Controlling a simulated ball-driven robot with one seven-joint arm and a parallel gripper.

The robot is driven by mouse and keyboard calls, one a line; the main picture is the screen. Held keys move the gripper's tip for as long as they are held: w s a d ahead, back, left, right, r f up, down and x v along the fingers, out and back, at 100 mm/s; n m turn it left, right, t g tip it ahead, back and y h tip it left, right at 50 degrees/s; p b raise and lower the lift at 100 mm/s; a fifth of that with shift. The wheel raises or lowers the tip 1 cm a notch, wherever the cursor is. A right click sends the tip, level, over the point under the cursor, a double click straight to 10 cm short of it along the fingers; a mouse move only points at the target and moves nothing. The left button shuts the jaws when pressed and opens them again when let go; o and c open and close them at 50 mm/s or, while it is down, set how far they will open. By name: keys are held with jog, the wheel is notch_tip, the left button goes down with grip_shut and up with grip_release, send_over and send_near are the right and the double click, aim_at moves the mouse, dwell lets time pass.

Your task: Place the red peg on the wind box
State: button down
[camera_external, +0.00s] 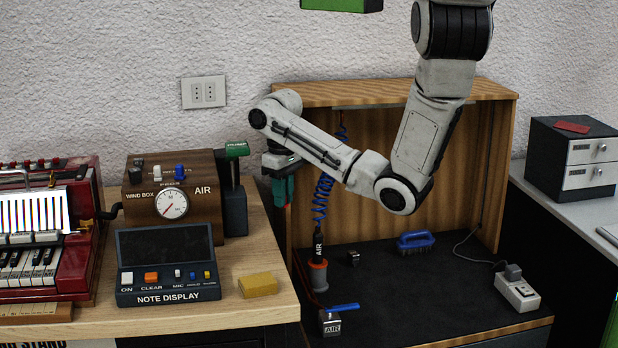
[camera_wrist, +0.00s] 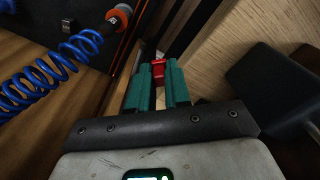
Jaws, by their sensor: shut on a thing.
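The red peg (camera_wrist: 157,74) sits between the teal fingertips of my gripper (camera_wrist: 158,84) in the wrist view, and the fingers are shut on it. In the external view my gripper (camera_external: 281,194) hangs pointing down, to the right of the wind box and in front of the wooden cabinet's left side; I cannot make out the peg there. The wind box (camera_external: 203,211) is a brown wooden box with a round gauge, on the left wooden table. Black, white and blue pegs (camera_external: 180,172) stand along its top.
A dark block with a green handle (camera_external: 236,150) stands between the wind box and my gripper. The note display (camera_external: 168,297) and a yellow sponge (camera_external: 257,285) lie in front. A blue coiled air hose (camera_external: 322,196) hangs right of my gripper. The red accordion (camera_external: 80,245) is far left.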

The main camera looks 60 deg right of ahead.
jog(key=w+a+r+n+p, duration=0.1)
jog(key=w+a+r+p, duration=0.25)
jog(key=r, duration=0.45)
jog(key=w+a+r+n+p, duration=0.1)
jog(key=w+a+r+p, duration=0.2)
jog(key=r, duration=0.5)
jog(key=s+a+r+n+p, duration=0.2)
jog(key=a+r+n+p, duration=0.5)
jog(key=a+r+n, duration=0.45)
jog(key=b, duration=1)
send_over(169, 167)
jog(key=s, duration=0.2)
jog(key=shift+n, duration=0.35)
jog(key=f, duration=1)
jog(key=shift+w+d, duration=0.1)
jog(key=shift+w, duration=0.1)
jog(key=shift+w+f, duration=0.45)
jog(key=shift+w, duration=0.05)
jog(key=shift+w+f+b, duration=0.15)
jog(key=shift+b, duration=0.2)
jog(key=shift+w+f, duration=0.15)
jog(key=shift+f, duration=0.7)
jog(key=shift+w+f, duration=0.1)
jog(key=shift+f, duration=0.75)
